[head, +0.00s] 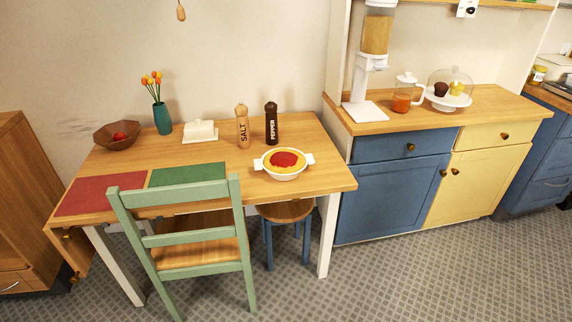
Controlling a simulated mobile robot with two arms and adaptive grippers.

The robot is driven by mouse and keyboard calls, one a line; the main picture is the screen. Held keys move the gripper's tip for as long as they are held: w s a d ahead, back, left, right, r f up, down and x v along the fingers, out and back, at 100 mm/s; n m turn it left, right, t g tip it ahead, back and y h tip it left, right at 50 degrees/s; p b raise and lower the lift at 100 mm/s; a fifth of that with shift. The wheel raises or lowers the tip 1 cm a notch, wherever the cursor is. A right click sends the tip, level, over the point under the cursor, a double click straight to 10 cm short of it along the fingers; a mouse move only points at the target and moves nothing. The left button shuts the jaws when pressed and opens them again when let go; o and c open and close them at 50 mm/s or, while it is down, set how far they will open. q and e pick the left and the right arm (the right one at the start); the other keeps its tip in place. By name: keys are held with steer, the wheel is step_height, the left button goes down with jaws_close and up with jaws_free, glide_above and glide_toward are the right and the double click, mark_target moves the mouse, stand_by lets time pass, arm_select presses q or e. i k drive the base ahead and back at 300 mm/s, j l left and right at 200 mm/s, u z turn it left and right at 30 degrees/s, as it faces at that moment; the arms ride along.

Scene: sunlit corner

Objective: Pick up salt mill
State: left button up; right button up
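The salt mill (243,128) is a light wooden mill with "SALT" written on it. It stands upright on the wooden table (222,204), toward the back right. The dark brown pepper mill (271,124) stands upright just to its right, with a small gap between them. Neither of my grippers shows in the head view.
A white butter dish (200,131) lies left of the salt mill, and a white-handled dish with red and yellow food (284,163) sits in front at right. A vase (162,118) and bowl (117,135) are farther left. A green chair (190,244) and stool (287,212) block the table's front.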

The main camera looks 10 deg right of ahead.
mark_target(243, 131)
steer(key=i+j, duration=1.05)
steer(key=j+u, duration=0.05)
